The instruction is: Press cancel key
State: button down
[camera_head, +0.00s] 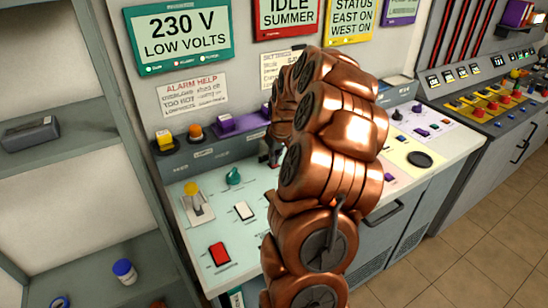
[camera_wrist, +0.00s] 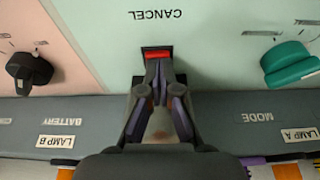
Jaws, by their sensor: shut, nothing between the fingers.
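The cancel key is a small red key (camera_wrist: 158,55) in a dark slot beside the upside-down word CANCEL on the pale green panel in the wrist view. My gripper (camera_wrist: 158,72) is shut and empty, its dark fingertips together right at the key's near edge. Part of the key is covered by the fingertips, and I cannot tell if they touch it. In the head view my gripper (camera_head: 272,157) shows as a dark tip over the console, left of my copper arm. The cancel key cannot be made out there.
A teal mode knob (camera_wrist: 290,64) lies right of the key in the wrist view, a black knob (camera_wrist: 27,72) on the pink panel left. In the head view a red rocker (camera_head: 219,254), yellow-topped lever (camera_head: 192,189) and white switch (camera_head: 243,211) stand on the console. A grey shelf (camera_head: 70,150) stands left.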

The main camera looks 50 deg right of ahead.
aim_at(278, 172)
jog(key=shift+f+b, duration=0.85)
jog(key=shift+b, duration=0.15)
jog(key=shift+s+a, duration=0.1)
jog(key=shift+f, duration=0.15)
jog(key=shift+r, duration=0.35)
jog(key=w+d+b+v, duration=0.1)
jog(key=b+v, duration=0.1)
jog(key=v, duration=1.1)
jog(key=shift+a+r, duration=0.3)
jog(key=shift+r, duration=0.35)
